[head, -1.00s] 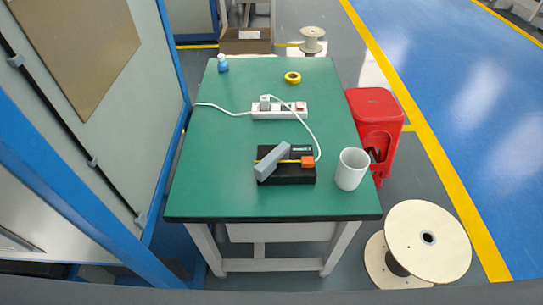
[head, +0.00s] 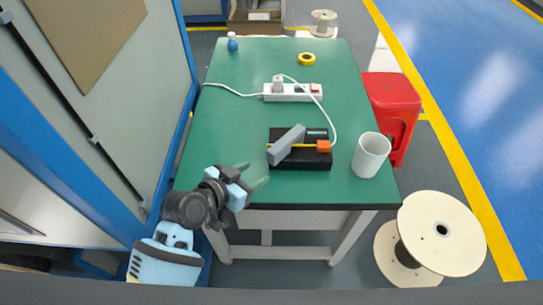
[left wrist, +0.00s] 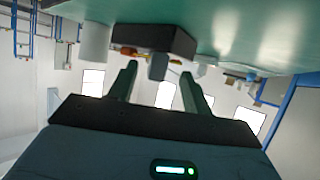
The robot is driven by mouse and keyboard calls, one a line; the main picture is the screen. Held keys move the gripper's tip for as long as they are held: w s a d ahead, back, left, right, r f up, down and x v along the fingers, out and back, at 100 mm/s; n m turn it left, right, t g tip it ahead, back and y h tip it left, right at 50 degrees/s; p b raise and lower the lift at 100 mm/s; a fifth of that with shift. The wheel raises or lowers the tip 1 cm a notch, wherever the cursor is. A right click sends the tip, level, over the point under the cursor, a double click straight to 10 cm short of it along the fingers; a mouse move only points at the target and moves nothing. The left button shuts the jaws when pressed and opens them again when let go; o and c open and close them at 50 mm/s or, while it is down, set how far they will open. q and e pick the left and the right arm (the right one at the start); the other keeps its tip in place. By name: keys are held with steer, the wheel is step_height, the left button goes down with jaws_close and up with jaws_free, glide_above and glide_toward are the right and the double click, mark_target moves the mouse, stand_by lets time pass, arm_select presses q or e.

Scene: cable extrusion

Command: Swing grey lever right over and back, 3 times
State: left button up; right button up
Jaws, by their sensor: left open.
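The grey lever (head: 285,146) sits on a black box (head: 313,162) near the front of the green table and leans up to the right over a yellow strip. In the left wrist view the picture is upside down; the lever (left wrist: 158,67) and the box (left wrist: 160,40) show beyond the two spread fingers (left wrist: 160,85). My right gripper is not in view.
A white cup (head: 370,156) stands right of the box. A white power strip (head: 292,92) with a white cable lies behind it. Yellow tape (head: 307,59) and a blue bottle (head: 232,42) are at the back. The table's left middle is clear.

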mark_target(270, 159)
arm_select(q)
steer(key=shift+w+d+f+b, duration=0.1)
steer(key=shift+w+d+f, duration=0.15)
steer(key=shift+w+d, duration=0.8)
steer(key=shift+w+d+f+b, duration=0.15)
steer(key=shift+w+d+f, duration=0.1)
steer(key=shift+w+d, duration=0.75)
steer(key=shift+w+d+f+b, duration=0.1)
steer(key=shift+w+d+f, duration=0.15)
steer(key=shift+w+d, duration=0.75)
steer(key=shift+w+a, duration=0.35)
steer(key=shift+c, duration=0.3)
jaws_close()
